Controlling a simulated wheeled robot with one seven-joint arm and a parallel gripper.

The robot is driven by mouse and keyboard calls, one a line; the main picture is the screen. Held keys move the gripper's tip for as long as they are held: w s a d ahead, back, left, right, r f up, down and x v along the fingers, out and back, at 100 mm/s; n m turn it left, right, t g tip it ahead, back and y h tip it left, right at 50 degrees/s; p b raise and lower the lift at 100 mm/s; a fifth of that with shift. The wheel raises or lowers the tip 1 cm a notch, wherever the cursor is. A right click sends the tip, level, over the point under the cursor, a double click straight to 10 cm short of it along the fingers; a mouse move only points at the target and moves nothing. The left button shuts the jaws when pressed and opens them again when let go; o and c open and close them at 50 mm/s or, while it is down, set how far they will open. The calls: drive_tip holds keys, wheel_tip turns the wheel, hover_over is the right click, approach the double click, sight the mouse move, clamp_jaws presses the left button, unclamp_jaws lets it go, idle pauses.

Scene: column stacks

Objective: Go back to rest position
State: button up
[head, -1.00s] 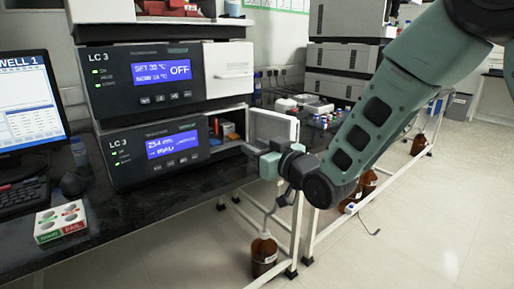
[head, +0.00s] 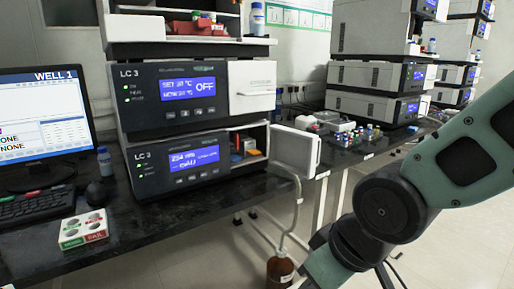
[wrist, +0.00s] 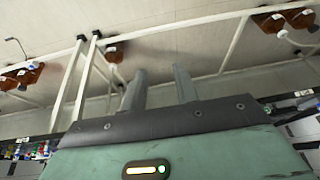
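My gripper (wrist: 160,88) shows in the wrist view with its two grey fingers apart and nothing between them. Floor and bench legs lie beyond the fingers. In the head view the gripper itself is out of the picture, and only my green arm shows at the lower right. The lower LC 3 unit (head: 185,160) stands on the black bench with its white door (head: 296,149) swung open. Small coloured items sit inside its compartment. The upper LC 3 unit (head: 180,97) has its white door (head: 252,86) shut and its display reads OFF.
A monitor (head: 42,115), a keyboard (head: 35,205) and a box with green and red labels (head: 83,229) are at the left of the bench. A brown bottle (head: 280,271) stands below the bench edge. Small vials (head: 366,134) stand on the bench further right.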

drive_tip(key=s+d+g+h, duration=0.2)
drive_tip(key=s+d+g, duration=0.15)
drive_tip(key=s, duration=0.55)
wheel_tip(320, 180, up, 23)
drive_tip(key=s+d+p, duration=0.1)
drive_tip(key=p, duration=2.1)
drive_tip(key=shift+f+p, duration=0.15)
drive_tip(key=shift+p, duration=0.2)
